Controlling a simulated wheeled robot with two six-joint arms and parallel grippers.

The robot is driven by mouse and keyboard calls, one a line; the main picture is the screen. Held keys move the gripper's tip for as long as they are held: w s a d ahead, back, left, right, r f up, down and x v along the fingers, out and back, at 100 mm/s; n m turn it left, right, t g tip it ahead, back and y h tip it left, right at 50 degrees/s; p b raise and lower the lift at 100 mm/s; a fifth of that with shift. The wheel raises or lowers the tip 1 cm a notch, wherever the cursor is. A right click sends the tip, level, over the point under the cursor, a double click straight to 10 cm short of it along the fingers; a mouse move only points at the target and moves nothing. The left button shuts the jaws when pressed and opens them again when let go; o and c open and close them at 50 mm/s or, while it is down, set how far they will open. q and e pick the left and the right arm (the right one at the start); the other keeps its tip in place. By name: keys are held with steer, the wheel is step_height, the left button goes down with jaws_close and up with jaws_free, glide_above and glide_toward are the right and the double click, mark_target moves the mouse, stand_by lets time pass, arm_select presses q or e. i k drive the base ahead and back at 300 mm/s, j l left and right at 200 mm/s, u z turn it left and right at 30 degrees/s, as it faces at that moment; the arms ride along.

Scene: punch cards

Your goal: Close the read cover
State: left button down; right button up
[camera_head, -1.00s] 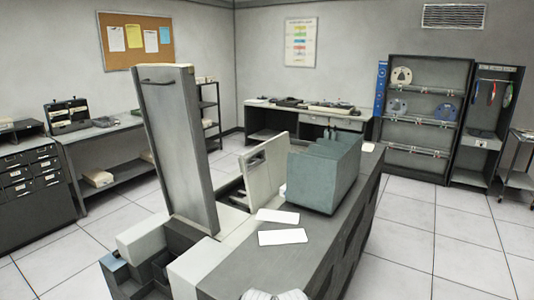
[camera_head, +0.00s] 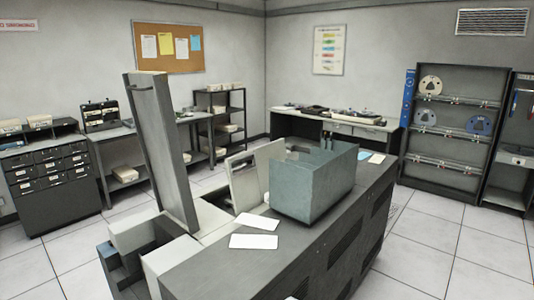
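A large grey machine (camera_head: 215,268) stands in the foreground. A tall grey panel (camera_head: 163,150) stands open and upright on its left part, leaning slightly, with a small dark handle near its top left edge. A smaller pale panel (camera_head: 245,183) also stands raised near the middle, beside an open recess. I cannot tell for sure which of the two is the read cover; the tall panel has the look of a hinged cover. Neither of my grippers shows, and nothing is seen touching either panel.
A blue-green bin (camera_head: 308,188) sits on the machine's top. Two white cards (camera_head: 257,222) lie in front of it. Open stepped trays (camera_head: 120,265) are at the machine's left end. Tiled floor (camera_head: 440,255) is clear to the right. Shelves and desks line the walls.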

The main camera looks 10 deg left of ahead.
mark_target(249, 185)
steer(key=i+l, duration=0.3)
steer(key=l, duration=0.15)
steer(key=i+l, duration=0.3)
steer(key=l, duration=0.15)
steer(key=i+l, duration=0.3)
steer(key=l+z, duration=0.05)
steer(key=l, duration=0.1)
